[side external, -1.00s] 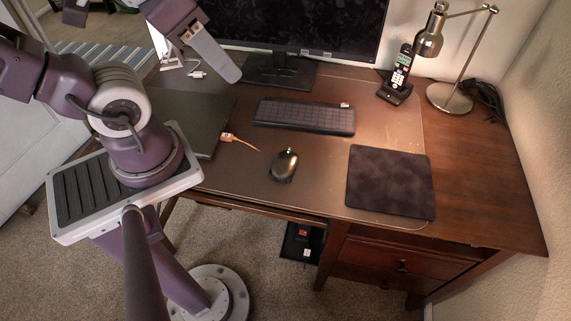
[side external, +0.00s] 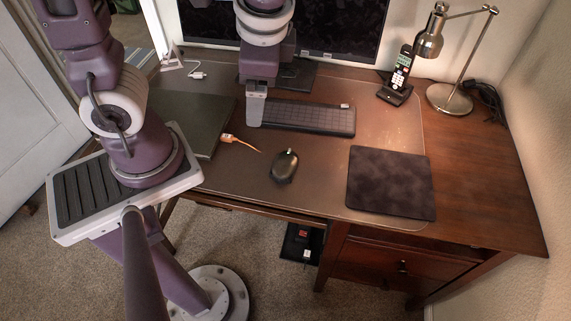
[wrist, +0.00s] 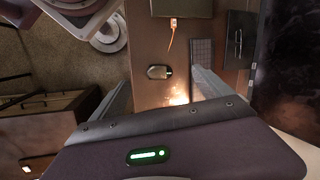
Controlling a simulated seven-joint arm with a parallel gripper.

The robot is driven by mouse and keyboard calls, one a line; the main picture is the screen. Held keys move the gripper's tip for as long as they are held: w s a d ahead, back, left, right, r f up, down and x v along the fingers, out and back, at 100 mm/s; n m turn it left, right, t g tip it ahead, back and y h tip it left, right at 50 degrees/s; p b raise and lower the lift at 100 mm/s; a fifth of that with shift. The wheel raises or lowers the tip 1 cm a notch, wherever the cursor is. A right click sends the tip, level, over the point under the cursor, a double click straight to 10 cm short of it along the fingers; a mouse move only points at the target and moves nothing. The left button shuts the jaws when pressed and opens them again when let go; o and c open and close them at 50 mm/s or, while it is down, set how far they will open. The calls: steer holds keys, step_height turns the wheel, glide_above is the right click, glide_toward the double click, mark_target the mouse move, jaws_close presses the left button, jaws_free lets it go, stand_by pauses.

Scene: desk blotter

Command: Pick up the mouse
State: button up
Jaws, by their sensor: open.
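The mouse (side external: 285,166) is dark and rounded and lies on the desk blotter (side external: 330,170), in front of the keyboard and left of the mouse pad. In the wrist view the mouse (wrist: 159,72) lies between and beyond the fingers. My gripper (side external: 255,118) points down over the left end of the keyboard, behind and to the left of the mouse and apart from it. In the wrist view my gripper (wrist: 163,92) has its two fingers spread wide with nothing between them.
The keyboard (side external: 310,117) is behind the mouse, partly hidden by my gripper. The mouse pad (side external: 390,182) is at right. A dark laptop-like slab (side external: 190,120) and orange cable (side external: 240,141) are at left. The monitor (side external: 345,30), phone (side external: 398,80) and lamp (side external: 435,60) stand at the back.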

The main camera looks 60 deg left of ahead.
steer(key=w+d+f+m+y, duration=0.1)
steer(key=w+f+m+y, duration=0.2)
steer(key=f, duration=0.4)
steer(key=w+d+f+m+y, duration=0.1)
steer(key=d+f+m+y, duration=0.15)
steer(key=f+m, duration=0.3)
steer(key=m+t+y, duration=0.3)
steer(key=m+t, duration=0.2)
steer(key=m, duration=0.3)
glide_toward(287, 172)
steer(key=x, duration=0.5)
steer(key=shift+a+r, duration=0.2)
steer(key=shift+r, duration=0.05)
steer(key=shift+m+t, duration=0.25)
steer(key=shift+t, duration=0.05)
steer(key=x, duration=0.7)
steer(key=shift+a+f, duration=0.1)
steer(key=shift+f, duration=0.35)
steer(key=c, duration=1.7)
